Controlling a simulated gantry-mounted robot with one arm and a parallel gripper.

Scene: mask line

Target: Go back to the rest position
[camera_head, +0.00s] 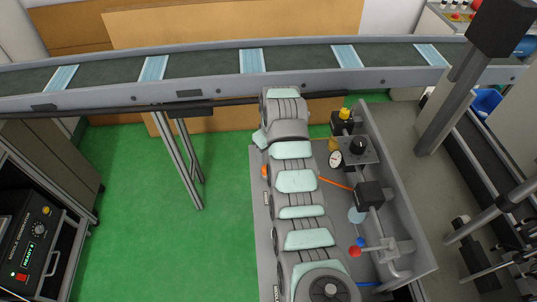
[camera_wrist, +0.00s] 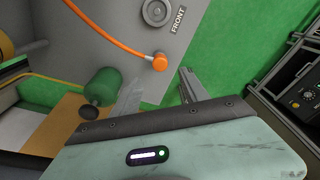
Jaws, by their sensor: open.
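My gripper (camera_wrist: 161,90) shows in the wrist view with its two grey fingers apart. Nothing is visible between them except a grey panel and the green floor behind. In the head view my arm lies folded over a grey base plate (camera_head: 262,205), below the conveyor in the picture. I cannot make out the gripper in that view. Several light-blue masks (camera_head: 253,62) lie spaced apart on the conveyor belt (camera_head: 205,65), away from my arm.
A black control unit (camera_head: 35,238) with a lit green display stands in a rack at the left; it also shows in the wrist view (camera_wrist: 304,90). An orange hose (camera_wrist: 110,35) runs across the grey panel. Open green floor (camera_head: 140,230) lies between rack and base plate.

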